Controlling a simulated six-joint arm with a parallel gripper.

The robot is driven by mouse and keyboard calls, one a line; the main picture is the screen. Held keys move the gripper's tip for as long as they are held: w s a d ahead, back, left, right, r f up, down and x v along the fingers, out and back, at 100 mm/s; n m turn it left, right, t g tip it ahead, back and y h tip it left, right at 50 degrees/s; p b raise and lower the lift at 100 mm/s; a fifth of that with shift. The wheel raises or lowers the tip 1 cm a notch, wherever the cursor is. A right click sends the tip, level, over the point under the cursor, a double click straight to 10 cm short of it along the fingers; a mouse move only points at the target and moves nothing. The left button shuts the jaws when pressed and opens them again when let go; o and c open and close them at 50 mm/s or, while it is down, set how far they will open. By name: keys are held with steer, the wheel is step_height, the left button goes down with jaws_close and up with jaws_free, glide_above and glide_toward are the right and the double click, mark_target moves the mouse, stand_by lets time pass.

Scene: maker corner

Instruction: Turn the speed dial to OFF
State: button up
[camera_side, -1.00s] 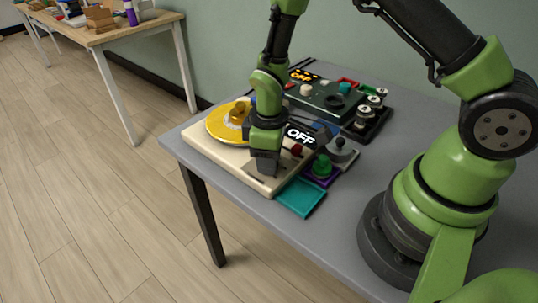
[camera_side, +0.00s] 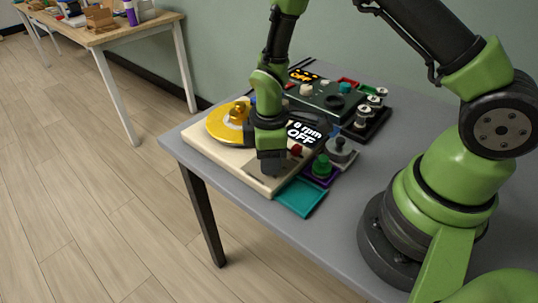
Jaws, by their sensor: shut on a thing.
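A cream-coloured machine (camera_side: 228,160) with a round yellow disc (camera_side: 220,122) sits at the near left corner of the grey table. Its black display (camera_side: 306,131) reads "0 rpm OFF". My gripper (camera_side: 270,166) points down over the front part of the machine and is shut on the speed dial. The dial itself is hidden by the fingers, so I cannot see its pointer or markings. A small red knob (camera_side: 296,150) stands just right of my gripper.
A teal tray (camera_side: 300,197), a green knob on a purple tray (camera_side: 322,168) and a grey weight (camera_side: 341,150) stand close on the right. A dark control box (camera_side: 325,98) with its own OFF display is behind. The table's front edge is near.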

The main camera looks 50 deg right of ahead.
steer(key=o, duration=0.9)
steer(key=shift+r, duration=0.1)
step_height(320, 180, up, 10)
steer(key=shift+f, duration=0.15)
steer(key=s+r+m+t, duration=0.2)
steer(key=s+r+m, duration=0.2)
steer(key=s+r, duration=0.1)
steer(key=s+r+m+t+y, duration=0.1)
steer(key=s+r+m+t, duration=0.1)
steer(key=s+r+m, duration=0.2)
steer(key=s+r+m+t+y, duration=0.1)
steer(key=s+r+m+t, duration=0.2)
steer(key=r, duration=0.6)
steer(key=shift+s+d+m, duration=0.15)
steer(key=shift+s+m, duration=0.45)
steer(key=shift+s, duration=0.1)
steer(key=shift+s+d+m, duration=0.1)
steer(key=shift+s+m, duration=0.5)
steer(key=shift+s, duration=0.05)
